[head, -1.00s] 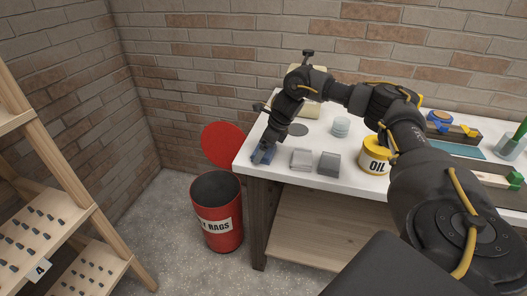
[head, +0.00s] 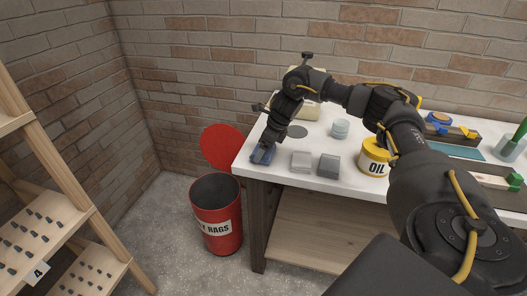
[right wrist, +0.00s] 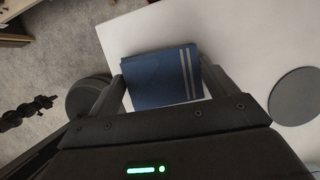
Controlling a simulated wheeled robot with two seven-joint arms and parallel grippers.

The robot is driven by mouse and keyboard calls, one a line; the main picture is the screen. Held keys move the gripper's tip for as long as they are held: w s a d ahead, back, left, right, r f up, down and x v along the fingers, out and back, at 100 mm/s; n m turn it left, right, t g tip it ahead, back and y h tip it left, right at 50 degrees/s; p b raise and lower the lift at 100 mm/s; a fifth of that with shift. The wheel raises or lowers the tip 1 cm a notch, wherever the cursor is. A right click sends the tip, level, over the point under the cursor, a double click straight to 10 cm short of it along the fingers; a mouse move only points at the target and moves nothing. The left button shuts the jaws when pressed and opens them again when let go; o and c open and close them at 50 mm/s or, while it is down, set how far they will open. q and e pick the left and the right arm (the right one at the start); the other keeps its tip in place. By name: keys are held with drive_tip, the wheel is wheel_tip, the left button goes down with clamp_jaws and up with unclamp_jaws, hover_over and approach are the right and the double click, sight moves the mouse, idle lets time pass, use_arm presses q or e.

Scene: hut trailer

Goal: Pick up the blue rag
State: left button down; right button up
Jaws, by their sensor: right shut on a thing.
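The blue rag (head: 261,156) lies folded near the left end of the white workbench top (head: 316,188). In the right wrist view the blue rag (right wrist: 160,78) shows two pale stripes along its right side. My right gripper (head: 264,150) comes down on it from above and is shut on it. In the right wrist view one finger of my right gripper (right wrist: 163,85) is on each side of the rag. In the head view the gripper covers part of the rag. My left gripper is not in view.
A grey disc (head: 297,131) lies behind. A red rag bin (head: 217,215), open with its red lid (head: 222,147) raised, stands left of the bench.

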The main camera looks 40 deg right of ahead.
drive_tip(key=r, duration=0.2)
drive_tip(key=s+a+r+b, duration=0.1)
drive_tip(key=r, duration=0.1)
drive_tip(key=s+a+r, duration=0.1)
drive_tip(key=r, duration=0.1)
drive_tip(key=shift+s+a+r, duration=0.15)
drive_tip(key=shift+s+a, duration=0.05)
drive_tip(key=shift+a, duration=0.05)
use_arm(q)
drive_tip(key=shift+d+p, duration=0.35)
drive_tip(key=shift+p, duration=0.25)
use_arm(e)
drive_tip(key=s+a+r, duration=0.5)
drive_tip(key=s+a, duration=0.2)
drive_tip(key=shift+s+a+r, duration=0.15)
drive_tip(key=shift+s+r, duration=0.2)
drive_tip(key=shift+r, duration=0.05)
